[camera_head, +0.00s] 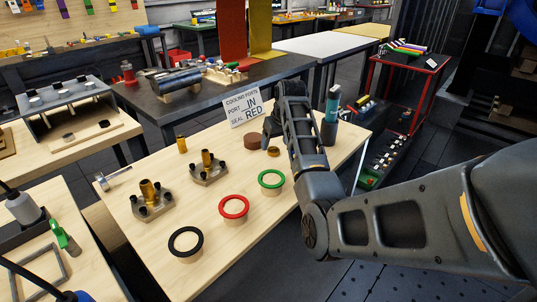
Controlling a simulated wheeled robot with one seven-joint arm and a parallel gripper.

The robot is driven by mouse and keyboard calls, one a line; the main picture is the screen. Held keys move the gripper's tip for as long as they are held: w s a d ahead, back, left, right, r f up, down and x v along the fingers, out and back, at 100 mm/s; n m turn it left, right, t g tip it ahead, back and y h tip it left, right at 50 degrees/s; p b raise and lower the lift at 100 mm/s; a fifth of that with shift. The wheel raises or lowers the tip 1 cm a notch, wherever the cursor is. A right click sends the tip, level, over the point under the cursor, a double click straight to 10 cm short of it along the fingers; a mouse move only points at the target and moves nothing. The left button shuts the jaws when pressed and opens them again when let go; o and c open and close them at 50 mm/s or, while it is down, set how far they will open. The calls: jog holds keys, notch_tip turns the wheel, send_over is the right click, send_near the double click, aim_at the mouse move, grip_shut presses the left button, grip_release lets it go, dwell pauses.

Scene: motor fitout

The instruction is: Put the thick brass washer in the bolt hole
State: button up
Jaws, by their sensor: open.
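A small, low brass-coloured round piece (273,151), possibly the thick brass washer, lies on the wooden table just left of my arm. Two grey flange plates stand on the table, one nearer (153,208) and one farther (208,173). Each has a brass post in the middle and dark bolts around it. A separate upright brass piece (182,145) stands behind them. I cannot make out which bolt hole is free. My arm rises over the table's right side and hides what is behind it. My gripper's fingers are not visible.
A metal tool (113,178) lies at the left edge. A teal-topped dark cylinder (329,131) stands right.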

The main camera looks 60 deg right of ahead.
aim_at(275, 155)
jog(key=shift+d+x, duration=0.15)
jog(key=shift+x, duration=1)
jog(key=shift+d+x, duration=0.15)
jog(key=shift+x, duration=1)
jog(key=shift+s, duration=0.1)
jog(key=shift+c, duration=0.4)
jog(key=c, duration=1.2)
jog(key=shift+r, duration=0.15)
notch_tip(275, 155, up, 4)
jog(key=s+d+r, duration=0.2)
jog(key=s, duration=0.1)
jog(key=s+d+r+b, duration=0.1)
jog(key=s+d+r, duration=0.1)
jog(key=s+d, duration=0.1)
jog(key=s+d+r, duration=0.2)
jog(key=shift+s+d+r, duration=0.35)
jog(key=shift+s+r, duration=0.05)
